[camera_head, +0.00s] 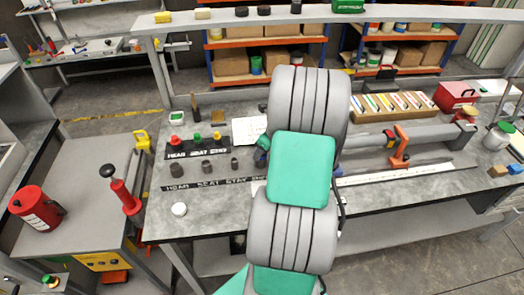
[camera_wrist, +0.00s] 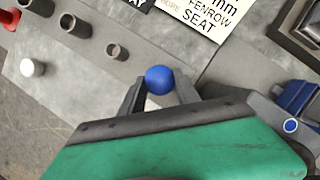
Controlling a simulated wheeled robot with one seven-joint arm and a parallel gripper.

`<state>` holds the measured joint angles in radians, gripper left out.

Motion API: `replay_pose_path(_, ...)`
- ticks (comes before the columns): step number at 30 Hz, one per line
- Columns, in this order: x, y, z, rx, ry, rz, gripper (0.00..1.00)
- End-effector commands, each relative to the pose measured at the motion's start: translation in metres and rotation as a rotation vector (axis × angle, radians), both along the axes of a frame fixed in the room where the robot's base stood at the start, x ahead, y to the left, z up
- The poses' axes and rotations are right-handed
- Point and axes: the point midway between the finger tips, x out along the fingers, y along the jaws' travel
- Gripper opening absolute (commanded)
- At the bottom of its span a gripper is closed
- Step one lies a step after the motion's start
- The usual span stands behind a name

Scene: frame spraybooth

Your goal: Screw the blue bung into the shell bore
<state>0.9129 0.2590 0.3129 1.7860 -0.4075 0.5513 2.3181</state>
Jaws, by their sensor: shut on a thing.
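The blue bung (camera_wrist: 159,79) shows as a round blue top between the fingertips of my gripper (camera_wrist: 160,92) in the wrist view. My gripper is shut on it, above the grey bench top. Its lower part is hidden. Three short, open-topped grey sleeves stand on the bench: left (camera_head: 177,170), middle (camera_head: 207,166) and right (camera_head: 235,163). I cannot tell whether any is the shell.
Red, yellow and green knobbed pieces stand on a labelled black strip (camera_head: 198,148). A white card (camera_wrist: 208,20) lies ahead of my gripper. A white round piece (camera_head: 179,209) lies near the front edge. An orange clamp (camera_head: 400,146) and a grey tube (camera_head: 440,138) are right of my arm.

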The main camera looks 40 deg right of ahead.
Motion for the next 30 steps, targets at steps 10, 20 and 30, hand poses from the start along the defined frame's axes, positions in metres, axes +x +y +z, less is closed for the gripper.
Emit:
replay_pose_path(10, -0.0003, 0.0001, -0.0003, 0.001, 0.001, 0.003, 0.49)
replay_pose_path(20, 0.0017, -0.0039, -0.0007, 0.001, 0.0, 0.381, 0.49)
replay_pose_path(30, 0.0053, -0.0065, -0.001, 0.001, 0.002, 0.896, 0.49)
